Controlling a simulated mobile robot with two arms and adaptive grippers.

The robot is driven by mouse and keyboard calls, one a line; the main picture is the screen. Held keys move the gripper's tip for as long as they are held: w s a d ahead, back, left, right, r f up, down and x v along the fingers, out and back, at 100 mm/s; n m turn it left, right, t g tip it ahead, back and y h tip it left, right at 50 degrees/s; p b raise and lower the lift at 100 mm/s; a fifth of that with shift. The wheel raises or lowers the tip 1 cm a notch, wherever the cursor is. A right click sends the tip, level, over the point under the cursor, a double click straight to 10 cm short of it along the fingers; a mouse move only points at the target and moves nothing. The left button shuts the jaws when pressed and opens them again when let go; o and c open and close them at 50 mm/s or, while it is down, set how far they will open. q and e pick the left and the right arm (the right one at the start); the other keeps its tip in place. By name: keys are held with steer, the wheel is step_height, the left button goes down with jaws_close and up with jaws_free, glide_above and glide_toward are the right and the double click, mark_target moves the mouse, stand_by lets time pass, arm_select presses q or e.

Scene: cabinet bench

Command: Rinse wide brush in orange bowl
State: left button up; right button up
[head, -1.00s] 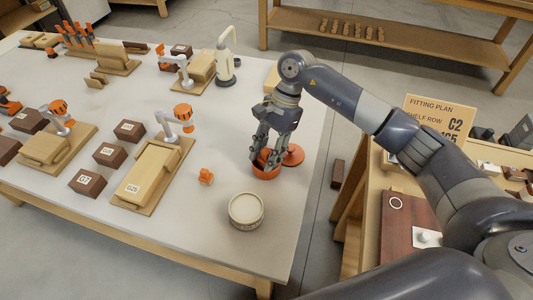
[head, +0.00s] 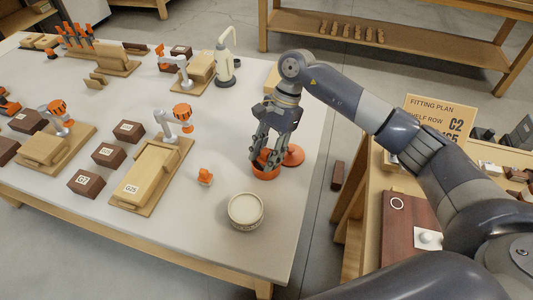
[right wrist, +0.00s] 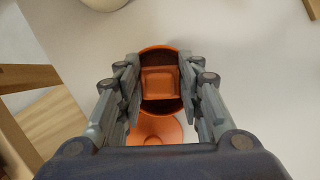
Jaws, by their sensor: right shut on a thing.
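The orange bowl (head: 266,175) stands on the pale bench near its right edge; its rim also shows in the right wrist view (right wrist: 164,49). My right gripper (head: 265,160) points down over the bowl, its fingertips at or just inside the rim. In the right wrist view its fingers are on either side of a squarish orange piece (right wrist: 160,83) within the bowl's outline, which appears to be the wide brush. The brush's lower end and the bowl's contents cannot be made out. My left gripper is not in view.
A flat orange disc (head: 293,155) lies right beside the bowl. A round cream tin (head: 246,210) and a small orange item (head: 205,175) stand in front and to the left.

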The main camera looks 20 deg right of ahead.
mark_target(264, 153)
steer(key=shift+s+f, duration=0.2)
steer(key=shift+f, duration=0.3)
steer(key=shift+w+r+p, duration=0.2)
steer(key=shift+r+p, duration=0.3)
steer(key=shift+r, duration=0.55)
steer(key=shift+r+p, duration=0.4)
steer(key=shift+r, duration=0.9)
steer(key=shift+r+p, duration=0.65)
steer(key=shift+r, duration=1.35)
